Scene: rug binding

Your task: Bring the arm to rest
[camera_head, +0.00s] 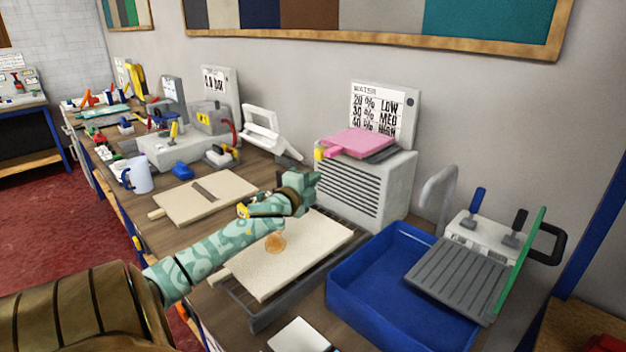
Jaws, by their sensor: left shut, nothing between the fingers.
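My left arm, in a patterned green sleeve, reaches in from the lower left of the head view. Its gripper (313,179) is shut and empty. It is above the workbench (183,233), in front of the grey vented box (365,190) and over the back edge of a pale board (310,258). From this angle I cannot tell whether the gripper touches the box. The board lies on a dark slatted rack (262,317) and has an orange round patch (275,241) on it. My right gripper is out of view.
A pink pad (362,143) lies on the vented box. A blue tray (385,300) and a ribbed grey plate (460,277) are at right. A second pale board (228,192), a mug (138,176) and several tools crowd the bench at left. A wall closes the back.

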